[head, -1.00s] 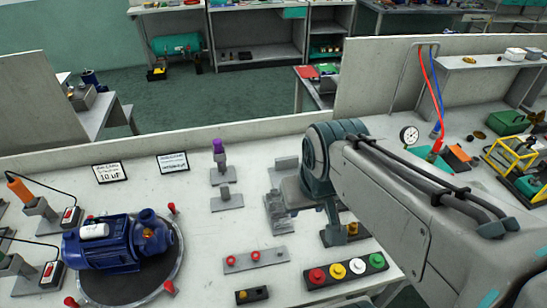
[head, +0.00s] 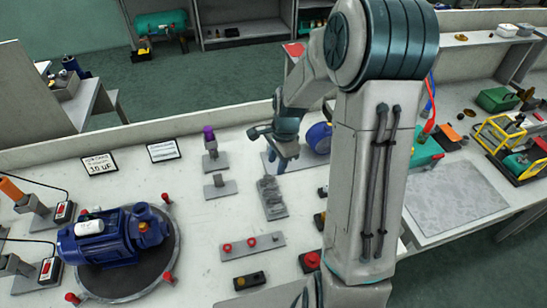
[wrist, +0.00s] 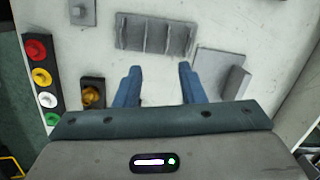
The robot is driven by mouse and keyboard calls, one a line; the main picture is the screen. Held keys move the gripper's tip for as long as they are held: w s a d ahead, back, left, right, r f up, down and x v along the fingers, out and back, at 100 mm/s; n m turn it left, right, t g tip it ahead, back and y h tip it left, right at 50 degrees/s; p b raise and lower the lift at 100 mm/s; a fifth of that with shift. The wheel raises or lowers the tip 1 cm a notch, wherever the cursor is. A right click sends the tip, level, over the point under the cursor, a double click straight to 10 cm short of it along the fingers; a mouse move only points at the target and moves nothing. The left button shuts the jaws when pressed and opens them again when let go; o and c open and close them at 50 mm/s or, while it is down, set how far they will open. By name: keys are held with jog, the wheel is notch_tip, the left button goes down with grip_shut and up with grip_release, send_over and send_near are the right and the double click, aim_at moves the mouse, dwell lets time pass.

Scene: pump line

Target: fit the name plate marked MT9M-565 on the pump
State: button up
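The pump (head: 115,235) is blue, with its motor, and stands on a dark round plate at the left of the bench in the head view. A grey slotted rack (head: 271,198) stands near the bench's middle; it also shows at the top of the wrist view (wrist: 155,36). I cannot make out the marking MT9M-565 on anything. My gripper (head: 280,165) is above the bench, behind and right of the rack in the head view. In the wrist view, its two blue fingers (wrist: 159,72) are apart with nothing between them, just short of the rack.
A grey bracket on a base (wrist: 222,74) lies right of the fingers in the wrist view. A button strip (wrist: 43,80) and an orange knob box (wrist: 92,93) lie left. Red clamps (head: 167,278) ring the pump's plate. Two sign cards (head: 100,163) stand behind.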

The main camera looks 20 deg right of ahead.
jog(key=shift+w+a+f+m+y+b, duration=0.15)
jog(key=shift+w+f+m+b, duration=0.25)
jog(key=shift+f, duration=1.1)
jog(key=shift+w+a+f+m+y+b, duration=0.15)
jog(key=shift+f+m+b, duration=0.5)
jog(key=shift+f, duration=0.9)
jog(key=shift+w+a+f+m+b, duration=0.15)
jog(key=shift+w+f+m+b, duration=0.35)
jog(key=shift+f, duration=1)
jog(key=shift+s+f+b, duration=0.15)
jog(key=shift+b, duration=0.25)
jog(key=shift+a+f+b, duration=0.2)
jog(key=shift+f+b, duration=0.45)
jog(key=shift+f, duration=0.15)
grip_shut()
jog(key=shift+r, duration=0.2)
jog(key=shift+r+p, duration=1.65)
jog(key=shift+r, duration=0.75)
